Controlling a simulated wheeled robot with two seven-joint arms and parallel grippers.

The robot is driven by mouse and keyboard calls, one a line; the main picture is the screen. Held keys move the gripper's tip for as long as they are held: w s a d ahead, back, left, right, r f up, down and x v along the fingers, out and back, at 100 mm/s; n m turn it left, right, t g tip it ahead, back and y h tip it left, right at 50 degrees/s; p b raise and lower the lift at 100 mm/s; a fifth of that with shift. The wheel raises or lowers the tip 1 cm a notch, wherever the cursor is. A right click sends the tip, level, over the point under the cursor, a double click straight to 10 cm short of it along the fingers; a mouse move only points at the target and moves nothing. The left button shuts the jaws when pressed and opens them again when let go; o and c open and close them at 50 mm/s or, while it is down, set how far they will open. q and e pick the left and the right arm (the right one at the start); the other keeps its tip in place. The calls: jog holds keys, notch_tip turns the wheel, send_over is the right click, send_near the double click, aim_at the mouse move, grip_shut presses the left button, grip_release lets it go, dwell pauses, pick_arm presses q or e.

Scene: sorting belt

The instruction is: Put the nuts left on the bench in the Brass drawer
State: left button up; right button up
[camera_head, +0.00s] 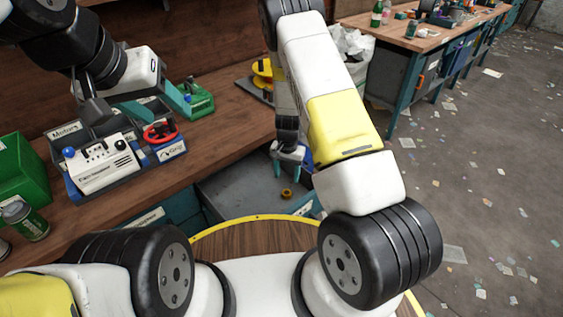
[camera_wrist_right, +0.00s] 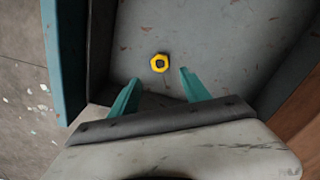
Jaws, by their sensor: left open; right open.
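A brass-yellow hex nut (camera_head: 287,193) lies on the grey floor of an open drawer (camera_head: 240,207) below the bench edge. The nut (camera_wrist_right: 159,63) also shows in the right wrist view, just beyond my fingertips and apart from them. My right gripper (camera_head: 289,160) hangs over the drawer, its teal fingers (camera_wrist_right: 160,91) open and empty. My left gripper (camera_head: 174,98) is open above the bench by the grey bins and green tray, partly hidden by its own hand. I see no loose nut on the visible bench top. The open drawer's name cannot be read.
The wooden bench (camera_head: 225,125) holds a grey organiser (camera_head: 115,125) with a white device, a red-handled item (camera_head: 160,132), a green bin (camera_head: 22,170), a can (camera_head: 25,220) and a green tray (camera_head: 195,97).

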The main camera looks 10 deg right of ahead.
jog(key=s+r+n+t+y, duration=0.1)
jog(key=s+r, duration=0.1)
jog(key=r, duration=1.3)
jog(key=s+r+n+t+y, duration=0.1)
jog(key=s+r+y, duration=0.15)
jog(key=r, duration=1.25)
jog(key=s+d+r+n+t, duration=0.1)
jog(key=s+r+n+t, duration=0.1)
jog(key=s+r, duration=0.5)
jog(key=s+d+r+n+t+h, duration=0.1)
jog(key=s+r+t, duration=0.1)
jog(key=s+r, duration=0.6)
jog(key=s, duration=0.4)
jog(key=shift+s+d+n, duration=0.3)
jog(key=shift+d+n, duration=0.1)
